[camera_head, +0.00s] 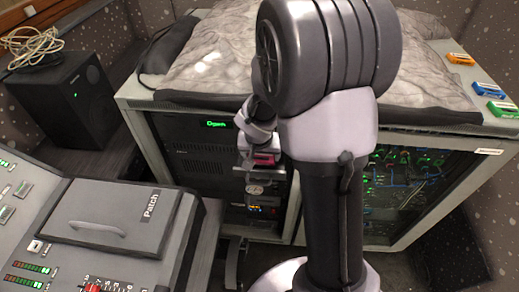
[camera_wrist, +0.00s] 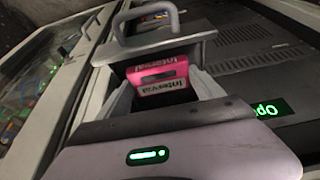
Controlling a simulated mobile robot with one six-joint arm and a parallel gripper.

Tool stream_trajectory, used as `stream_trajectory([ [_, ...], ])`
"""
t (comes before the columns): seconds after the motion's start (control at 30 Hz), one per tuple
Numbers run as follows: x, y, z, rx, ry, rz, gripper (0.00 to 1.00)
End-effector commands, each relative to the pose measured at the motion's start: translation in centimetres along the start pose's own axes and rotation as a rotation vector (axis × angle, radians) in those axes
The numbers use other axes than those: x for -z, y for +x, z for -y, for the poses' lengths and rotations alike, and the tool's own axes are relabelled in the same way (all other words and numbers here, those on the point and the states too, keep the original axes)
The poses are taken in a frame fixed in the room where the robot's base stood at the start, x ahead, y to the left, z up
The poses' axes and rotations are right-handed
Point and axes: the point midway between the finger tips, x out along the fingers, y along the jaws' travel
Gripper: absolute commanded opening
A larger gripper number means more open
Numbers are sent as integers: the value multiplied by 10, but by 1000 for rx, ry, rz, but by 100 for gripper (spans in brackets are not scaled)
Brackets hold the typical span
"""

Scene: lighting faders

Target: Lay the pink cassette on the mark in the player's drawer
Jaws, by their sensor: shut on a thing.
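The pink cassette (camera_head: 265,158) is in my gripper (camera_head: 262,152), in front of the player (camera_head: 190,155), whose display reads "Open". In the wrist view the pink cassette (camera_wrist: 160,75) shows "Interval" lettering and sits between the fingers of my gripper (camera_wrist: 160,92), which is shut on it. The player's drawer (camera_wrist: 165,50) is out, with its grey front and handle beyond the cassette. The cassette appears over or inside the drawer; I cannot tell whether it touches the floor. The mark is hidden.
Orange (camera_head: 460,58), blue (camera_head: 487,89) and green (camera_head: 503,109) cassettes lie on the cabinet top (camera_head: 440,118) at the right. A black speaker (camera_head: 70,100) and the lighting desk with its "Patch" lid (camera_head: 115,215) are at the left. My arm blocks the middle.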

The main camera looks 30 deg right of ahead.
Motion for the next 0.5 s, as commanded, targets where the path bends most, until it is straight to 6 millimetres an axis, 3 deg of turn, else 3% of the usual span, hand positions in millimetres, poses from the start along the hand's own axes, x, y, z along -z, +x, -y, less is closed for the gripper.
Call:
stream_trajectory([
  [0.13,12,26,-1,-1,1,2,36],
  [0.47,13,30,-1,-1,-1,2,36],
  [0.5,12,30,-1,-1,0,1,81],
])
